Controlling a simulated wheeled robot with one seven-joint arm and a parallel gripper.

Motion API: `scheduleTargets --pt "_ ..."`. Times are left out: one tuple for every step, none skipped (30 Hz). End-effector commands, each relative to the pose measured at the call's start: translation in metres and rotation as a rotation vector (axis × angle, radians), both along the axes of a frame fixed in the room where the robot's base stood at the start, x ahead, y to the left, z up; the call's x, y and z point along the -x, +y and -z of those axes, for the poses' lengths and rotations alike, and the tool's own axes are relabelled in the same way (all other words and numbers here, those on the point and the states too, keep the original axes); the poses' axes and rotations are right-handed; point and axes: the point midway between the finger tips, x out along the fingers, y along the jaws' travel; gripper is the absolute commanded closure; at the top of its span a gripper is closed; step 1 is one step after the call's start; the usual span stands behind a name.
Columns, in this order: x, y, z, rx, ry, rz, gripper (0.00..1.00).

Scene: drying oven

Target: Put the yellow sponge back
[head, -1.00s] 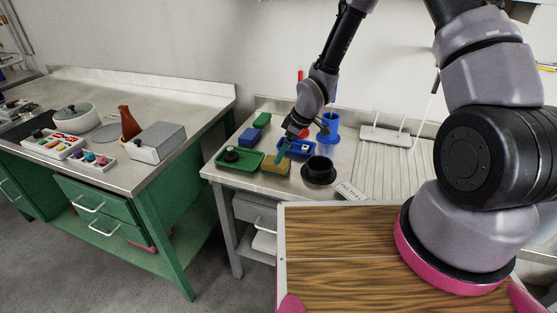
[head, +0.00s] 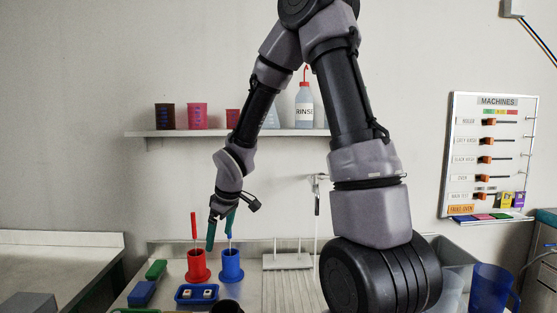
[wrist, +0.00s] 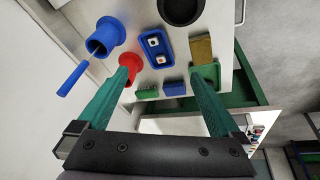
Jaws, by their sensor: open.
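The yellow sponge (wrist: 201,48) lies on the bench in the wrist view, between the black round dish (wrist: 181,10) and the green tray (wrist: 211,72). Whether it touches the tray I cannot tell. My gripper (head: 221,232) has green fingers and is open and empty, raised above the bench near the red and blue cups. In the wrist view my gripper (wrist: 162,78) points down over the bench, with the sponge beyond the right finger. A blue block (wrist: 174,88) and a green block (wrist: 147,93) lie between the fingers in that view.
The red cup (head: 199,266) and blue cup (head: 231,266) stand upright with tools in them, close below my gripper. A blue tray (head: 197,294) holds small pieces. A wall shelf (head: 190,133) carries beakers and bottles. A machines board (head: 489,150) hangs at right.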

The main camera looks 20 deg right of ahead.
Motion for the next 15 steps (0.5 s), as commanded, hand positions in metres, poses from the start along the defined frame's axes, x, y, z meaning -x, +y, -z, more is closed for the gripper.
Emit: scheduleTargets --pt "0.004 -0.014 -0.028 0.003 -0.026 0.077 0.00" --pt "0.007 -0.022 -0.041 0.000 -0.033 0.125 0.00" --pt "0.013 -0.032 -0.059 -0.006 -0.043 0.190 0.00" --pt "0.018 -0.039 -0.071 -0.012 -0.050 0.237 0.00" --pt "0.024 -0.046 -0.084 -0.022 -0.058 0.287 0.00" --pt "0.032 -0.054 -0.101 -0.037 -0.069 0.350 0.00" --pt "0.039 -0.060 -0.112 -0.051 -0.076 0.397 0.00" --pt "0.046 -0.066 -0.124 -0.068 -0.084 0.444 0.00" --pt "0.056 -0.072 -0.139 -0.093 -0.093 0.504 0.00" --pt "0.065 -0.077 -0.150 -0.114 -0.099 0.551 0.00" --pt "0.073 -0.081 -0.159 -0.136 -0.104 0.594 0.00" --pt "0.085 -0.087 -0.173 -0.169 -0.112 0.652 0.00" --pt "0.095 -0.090 -0.182 -0.198 -0.116 0.695 0.00" --pt "0.104 -0.093 -0.190 -0.226 -0.120 0.736 0.00" --pt "0.117 -0.097 -0.201 -0.265 -0.122 0.787 0.00"
